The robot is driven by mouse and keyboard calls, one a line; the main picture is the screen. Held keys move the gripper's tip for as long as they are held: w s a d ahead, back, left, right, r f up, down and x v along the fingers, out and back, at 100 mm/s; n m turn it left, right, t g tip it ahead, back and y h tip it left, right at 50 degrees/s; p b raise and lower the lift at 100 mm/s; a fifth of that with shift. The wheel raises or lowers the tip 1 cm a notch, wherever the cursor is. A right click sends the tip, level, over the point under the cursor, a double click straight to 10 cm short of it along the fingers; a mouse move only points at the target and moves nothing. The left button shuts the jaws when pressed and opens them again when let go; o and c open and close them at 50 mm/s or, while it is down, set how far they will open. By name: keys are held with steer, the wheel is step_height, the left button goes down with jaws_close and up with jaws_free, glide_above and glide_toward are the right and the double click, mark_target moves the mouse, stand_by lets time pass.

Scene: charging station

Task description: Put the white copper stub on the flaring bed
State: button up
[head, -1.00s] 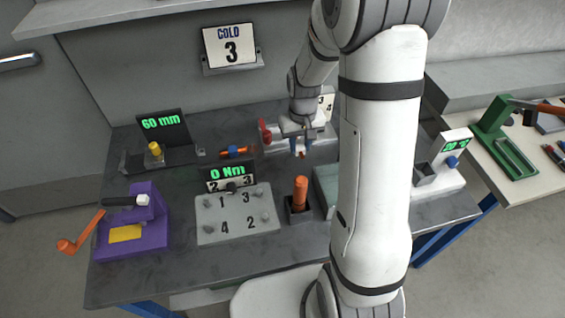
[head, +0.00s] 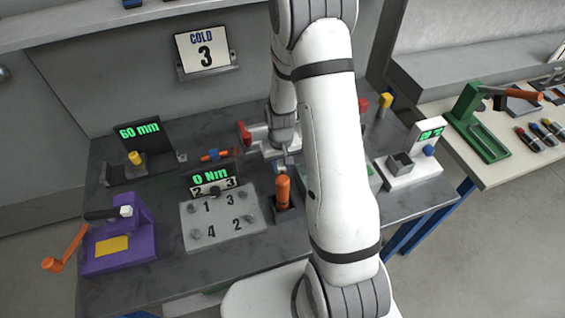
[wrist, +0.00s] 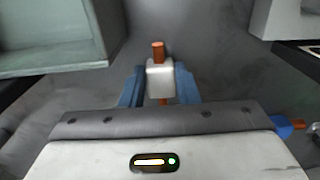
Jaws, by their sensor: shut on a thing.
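In the wrist view my gripper (wrist: 160,90) has its blue fingers shut on the white copper stub (wrist: 160,77), a white block with copper ends at top and bottom. It is held above dark grey bench surface. In the head view my gripper (head: 284,158) is mostly hidden by my arm, and the stub cannot be made out clearly. A pale fixture with a red lever (head: 245,133) stands behind the gripper, partly hidden. I cannot tell for sure whether it is the flaring bed.
A blue copper stub (head: 214,155) lies left of my gripper. A numbered grey plate (head: 222,222), a purple crank device (head: 120,238) and a white device with a green display (head: 410,165) occupy the bench. A pale green tray (wrist: 50,45) is nearby.

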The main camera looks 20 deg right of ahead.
steer(key=shift+f, duration=0.15)
steer(key=o, duration=1)
